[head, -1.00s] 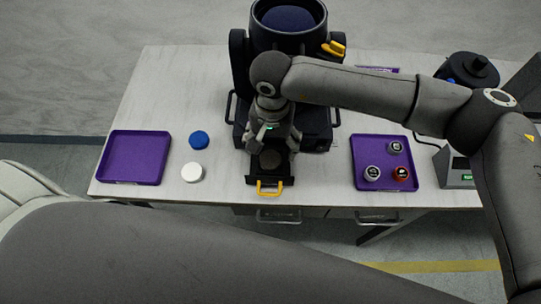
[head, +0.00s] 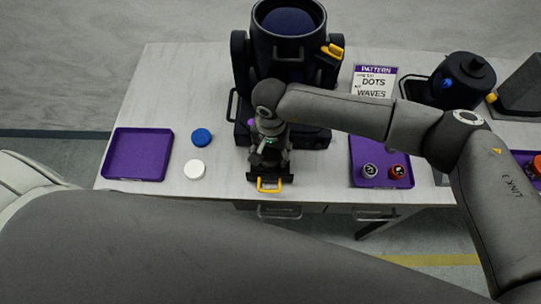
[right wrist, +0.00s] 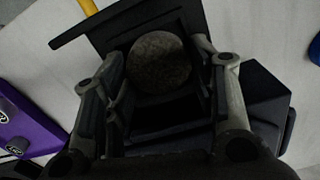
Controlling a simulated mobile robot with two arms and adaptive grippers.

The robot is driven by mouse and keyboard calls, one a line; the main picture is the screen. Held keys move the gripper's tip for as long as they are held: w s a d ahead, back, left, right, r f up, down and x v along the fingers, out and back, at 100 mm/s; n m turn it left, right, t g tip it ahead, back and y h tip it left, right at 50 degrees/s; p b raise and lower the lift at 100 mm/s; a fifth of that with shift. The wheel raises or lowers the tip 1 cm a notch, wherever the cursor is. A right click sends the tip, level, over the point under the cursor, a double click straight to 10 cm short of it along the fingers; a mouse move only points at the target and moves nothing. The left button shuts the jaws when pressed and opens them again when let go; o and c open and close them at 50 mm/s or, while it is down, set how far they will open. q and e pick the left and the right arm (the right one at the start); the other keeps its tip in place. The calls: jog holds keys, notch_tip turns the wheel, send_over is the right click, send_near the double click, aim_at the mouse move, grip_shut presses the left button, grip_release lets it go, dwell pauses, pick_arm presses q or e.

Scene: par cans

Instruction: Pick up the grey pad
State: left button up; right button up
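The grey pad (right wrist: 158,62) is a round, speckled disc in the dark pulled-out drawer (right wrist: 88,38) of the black machine. In the head view the drawer shows by its yellow handle (head: 270,185), and the pad is hidden under my right gripper (head: 268,162). In the right wrist view, the fingers of that gripper are spread, one on each side of the pad. I cannot tell whether they touch it. My left gripper is not in view.
The black machine (head: 287,75) stands behind the drawer. An empty purple tray (head: 137,155), a blue disc (head: 201,136) and a white disc (head: 195,169) lie left. A purple tray (head: 362,150) with small cans is right. A pattern sign (head: 374,80) stands behind it.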

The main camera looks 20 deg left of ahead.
jog(key=shift+c, duration=0.5)
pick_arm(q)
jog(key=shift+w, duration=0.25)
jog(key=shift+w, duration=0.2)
